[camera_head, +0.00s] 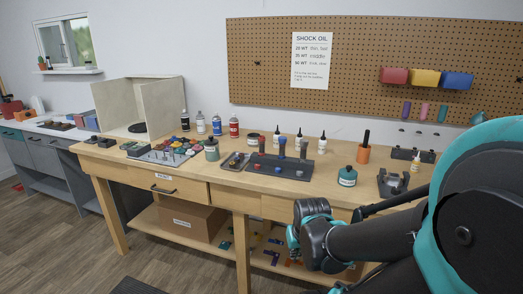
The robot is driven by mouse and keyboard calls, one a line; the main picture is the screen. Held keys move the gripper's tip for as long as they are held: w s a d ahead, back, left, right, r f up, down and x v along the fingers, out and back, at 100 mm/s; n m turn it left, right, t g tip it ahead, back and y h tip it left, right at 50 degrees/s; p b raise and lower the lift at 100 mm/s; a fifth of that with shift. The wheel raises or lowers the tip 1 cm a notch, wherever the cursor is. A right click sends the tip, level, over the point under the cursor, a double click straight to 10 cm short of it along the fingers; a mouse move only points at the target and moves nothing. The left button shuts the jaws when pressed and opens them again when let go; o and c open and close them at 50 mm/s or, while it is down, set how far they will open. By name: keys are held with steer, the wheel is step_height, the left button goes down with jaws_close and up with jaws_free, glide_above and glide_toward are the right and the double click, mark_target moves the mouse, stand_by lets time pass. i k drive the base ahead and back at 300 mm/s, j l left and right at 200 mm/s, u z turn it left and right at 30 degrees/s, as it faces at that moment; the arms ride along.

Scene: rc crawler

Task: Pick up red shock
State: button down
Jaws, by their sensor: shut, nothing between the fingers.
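A dark grey stand (275,168) lies on the wooden workbench (215,177), with several small upright parts on it. A dark tray (236,161) with small parts lies just left of the stand. My arm comes in from the right and folds in front of the bench. My gripper's fingers do not show, so its distance from these things cannot be seen.
Bottles, including a red-labelled one (234,127), stand along the back of the bench. A teal jar (347,176) and an orange cup (363,153) stand to the right. A cardboard box (193,219) sits on the lower shelf.

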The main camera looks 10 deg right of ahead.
mark_target(262, 139)
steer(key=i+j+u, duration=0.15)
steer(key=j+u, duration=0.25)
steer(key=i+j+u, duration=0.15)
steer(key=u, duration=0.2)
